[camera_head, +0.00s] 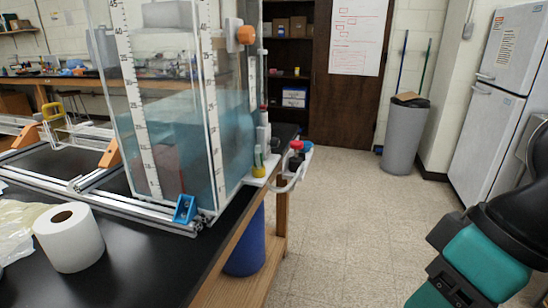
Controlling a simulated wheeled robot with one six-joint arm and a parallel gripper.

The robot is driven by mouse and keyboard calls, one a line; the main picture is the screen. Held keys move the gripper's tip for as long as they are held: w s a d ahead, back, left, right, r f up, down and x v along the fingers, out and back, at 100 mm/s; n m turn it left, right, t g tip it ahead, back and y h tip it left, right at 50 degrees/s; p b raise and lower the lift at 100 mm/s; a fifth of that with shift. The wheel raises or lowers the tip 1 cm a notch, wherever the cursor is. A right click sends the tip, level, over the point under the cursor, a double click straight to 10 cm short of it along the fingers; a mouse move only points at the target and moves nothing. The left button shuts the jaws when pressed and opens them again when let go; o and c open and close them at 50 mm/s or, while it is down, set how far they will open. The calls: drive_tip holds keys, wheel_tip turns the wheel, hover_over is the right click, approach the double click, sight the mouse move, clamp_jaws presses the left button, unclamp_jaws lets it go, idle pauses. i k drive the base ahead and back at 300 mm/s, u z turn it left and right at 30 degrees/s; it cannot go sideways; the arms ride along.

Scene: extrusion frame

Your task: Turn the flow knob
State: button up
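A tall clear water tank (175,130) with ruled scales stands on the black bench at left centre. A small red knob (296,145) sits on a white fitting with tubing at the bench's right edge, beside the tank. An orange round knob (246,34) is on the tank's upper right side. I cannot tell which of these is the flow knob. A teal and black part of my arm shows at the lower right, well apart from both knobs. My gripper's fingers do not show.
A white paper roll (70,238) and crumpled plastic lie on the bench (145,258). A blue cylinder (246,245) stands beneath it. Open floor (345,215) lies right of the bench. A grey bin (404,136) and white fridge (497,95) stand beyond.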

sight(274, 142)
drive_tip(key=k, duration=0.7)
drive_tip(key=z, duration=0.8)
drive_tip(key=i, duration=0.75)
drive_tip(key=z, duration=0.5)
drive_tip(key=i, duration=0.8)
drive_tip(key=u, duration=0.95)
drive_tip(key=i, duration=0.7)
drive_tip(key=u, duration=0.65)
